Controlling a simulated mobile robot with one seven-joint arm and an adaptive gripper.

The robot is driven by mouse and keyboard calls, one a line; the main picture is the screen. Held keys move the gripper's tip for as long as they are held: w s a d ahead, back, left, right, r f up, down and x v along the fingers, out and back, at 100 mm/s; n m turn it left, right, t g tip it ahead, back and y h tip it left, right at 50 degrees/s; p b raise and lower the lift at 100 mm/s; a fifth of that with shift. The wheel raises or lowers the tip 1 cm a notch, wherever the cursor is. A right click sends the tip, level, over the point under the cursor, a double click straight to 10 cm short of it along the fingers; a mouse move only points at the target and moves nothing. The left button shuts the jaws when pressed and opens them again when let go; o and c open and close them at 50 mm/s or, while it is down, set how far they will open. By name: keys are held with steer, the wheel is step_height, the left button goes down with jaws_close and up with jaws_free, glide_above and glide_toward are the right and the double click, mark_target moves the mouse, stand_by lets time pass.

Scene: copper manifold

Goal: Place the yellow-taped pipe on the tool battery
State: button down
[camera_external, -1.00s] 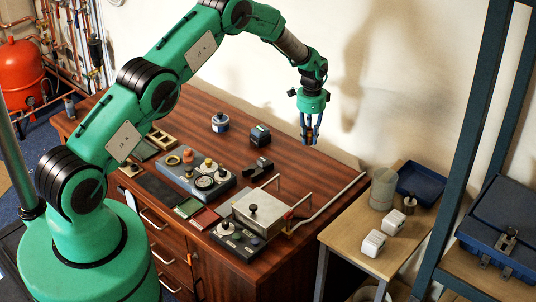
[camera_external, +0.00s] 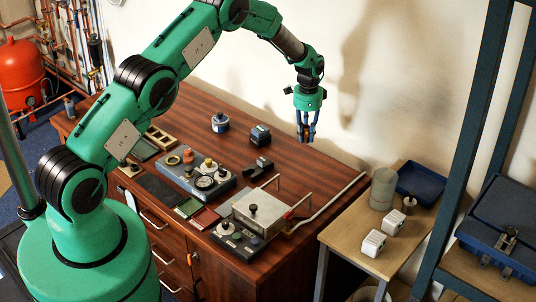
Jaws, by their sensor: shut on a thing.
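My gripper (camera_external: 306,138) hangs fingers-down above the back right of the wooden workbench. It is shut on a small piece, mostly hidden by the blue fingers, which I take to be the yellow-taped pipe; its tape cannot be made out. A dark block with a greenish top, apparently the tool battery (camera_external: 260,136), stands on the bench to the left of my gripper. The gripper is apart from it.
A blue-and-white round tin (camera_external: 220,122) stands left of the dark block. A black clamp-like piece (camera_external: 258,165), a grey panel with knobs (camera_external: 190,172) and a metal box (camera_external: 257,212) lie nearer. The bench (camera_external: 300,172) is bare below the gripper.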

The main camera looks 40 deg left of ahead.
steer(key=s+a+r+n, duration=0.1)
steer(key=s+a, duration=1.5)
steer(key=shift+s+a+r+n, duration=0.25)
steer(key=shift+s+a+n, duration=0.05)
steer(key=shift+s+a, duration=0.05)
glide_above(260, 129)
steer(key=shift+w+f, duration=0.2)
steer(key=shift+f, duration=0.55)
steer(key=shift+f, duration=1.75)
steer(key=shift+f+b, duration=0.15)
steer(key=shift+b, duration=0.2)
